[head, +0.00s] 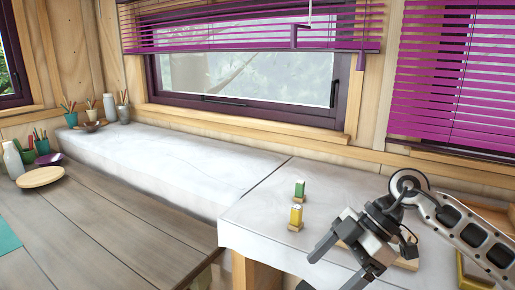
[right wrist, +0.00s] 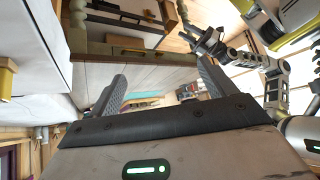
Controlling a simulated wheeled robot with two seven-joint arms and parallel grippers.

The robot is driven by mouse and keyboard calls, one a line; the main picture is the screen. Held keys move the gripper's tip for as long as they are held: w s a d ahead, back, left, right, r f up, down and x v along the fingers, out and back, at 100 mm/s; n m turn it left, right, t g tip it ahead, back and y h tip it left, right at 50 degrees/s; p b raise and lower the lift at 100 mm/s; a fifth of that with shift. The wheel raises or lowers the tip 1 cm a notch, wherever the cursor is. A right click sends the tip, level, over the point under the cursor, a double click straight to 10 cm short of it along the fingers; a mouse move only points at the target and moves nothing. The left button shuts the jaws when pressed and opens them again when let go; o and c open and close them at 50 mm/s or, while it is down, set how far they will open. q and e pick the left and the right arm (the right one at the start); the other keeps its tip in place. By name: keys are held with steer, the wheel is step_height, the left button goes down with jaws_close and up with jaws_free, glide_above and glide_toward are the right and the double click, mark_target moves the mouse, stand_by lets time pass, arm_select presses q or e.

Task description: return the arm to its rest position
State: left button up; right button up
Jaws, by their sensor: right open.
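My right arm comes in from the right in the head view, bent over the right part of the white counter. Its gripper (head: 336,268) hangs near the counter's front edge, with its fingers pointing down and left. In the right wrist view the two fingers of this gripper (right wrist: 162,88) stand wide apart with nothing between them. Another arm of mine shows at the upper right of that view, with a dark gripper (right wrist: 208,42) at its end. That gripper is too small to read. My left gripper does not show in the head view.
A yellow block (head: 296,216) and a green block (head: 299,189) stand on the white counter (head: 255,210), left of the right gripper. A wooden board (head: 405,264) is partly hidden behind the gripper. A round wooden plate (head: 40,177) lies on the plank table (head: 110,225), which has clear room.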

steer(key=s+a+r+t+y, duration=0.1)
steer(key=s+a+t+y, duration=0.15)
steer(key=a+y, duration=0.35)
steer(key=s+a+r+t+y, duration=0.1)
steer(key=a+t+y, duration=0.2)
steer(key=a+y, duration=0.3)
steer(key=d+f+m+t+h, duration=1.1)
steer(key=f+m+t+h, duration=0.2)
steer(key=f+m, duration=0.25)
steer(key=s+d+f+m+g+h, duration=0.1)
steer(key=s+d+f+g+h, duration=0.2)
steer(key=s+f, duration=0.9)
steer(key=g, duration=0.3)
steer(key=shift+s+d+f+g+h, duration=0.15)
steer(key=shift+d+f+g+h, duration=0.05)
steer(key=shift+g+h, duration=0.2)
